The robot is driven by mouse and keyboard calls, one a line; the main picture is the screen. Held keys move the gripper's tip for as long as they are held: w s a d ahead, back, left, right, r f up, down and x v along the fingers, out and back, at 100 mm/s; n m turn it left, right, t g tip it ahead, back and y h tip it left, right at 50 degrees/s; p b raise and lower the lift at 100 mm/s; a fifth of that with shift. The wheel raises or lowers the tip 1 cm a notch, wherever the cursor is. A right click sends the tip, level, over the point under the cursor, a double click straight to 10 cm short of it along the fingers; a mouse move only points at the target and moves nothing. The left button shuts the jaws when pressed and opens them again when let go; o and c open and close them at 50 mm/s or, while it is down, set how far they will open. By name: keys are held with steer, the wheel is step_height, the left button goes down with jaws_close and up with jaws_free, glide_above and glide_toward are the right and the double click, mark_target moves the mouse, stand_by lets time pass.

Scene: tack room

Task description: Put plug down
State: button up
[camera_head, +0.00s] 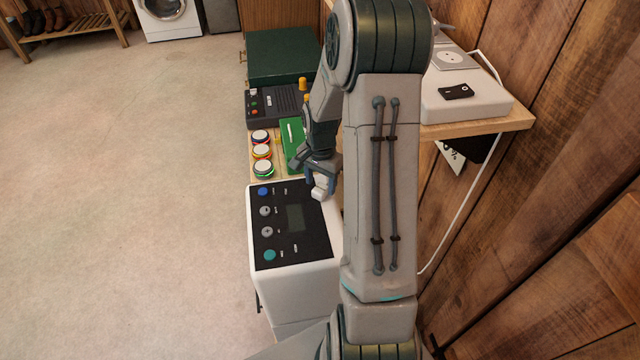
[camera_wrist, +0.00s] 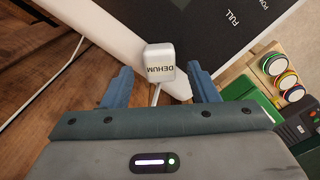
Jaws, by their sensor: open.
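The white plug (camera_wrist: 158,58), marked "DEHUM", sits between the two blue fingertips of my gripper (camera_wrist: 160,80) in the wrist view. There is a visible gap on each side, so the gripper is open around it. A white cord (camera_wrist: 156,95) runs from the plug back under the gripper. In the head view, the plug (camera_head: 319,193) shows just below my gripper (camera_head: 322,176), by the far right corner of the white dehumidifier (camera_head: 296,270) with a black panel. I cannot tell exactly what the plug rests on.
Several round colored-rim buttons (camera_head: 262,150), a green board (camera_head: 292,135) and a dark console (camera_head: 268,107) lie just beyond the dehumidifier. A wooden shelf (camera_head: 520,121) with a white socket box (camera_head: 468,106) is at right, against the wood wall. The floor at left is clear.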

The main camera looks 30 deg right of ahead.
mark_target(320, 188)
step_height(320, 188, up, 10)
steer(key=s+a+r+n+t, duration=0.1)
steer(key=s+a+r+n, duration=0.3)
steer(key=s, duration=0.5)
steer(key=s+a+r+n+t, duration=0.1)
steer(key=s+a+r+n, duration=0.4)
steer(key=s+a+n, duration=0.3)
steer(key=shift+s+a+t, duration=0.3)
steer(key=shift+s+a, duration=0.55)
steer(key=shift+a, duration=0.25)
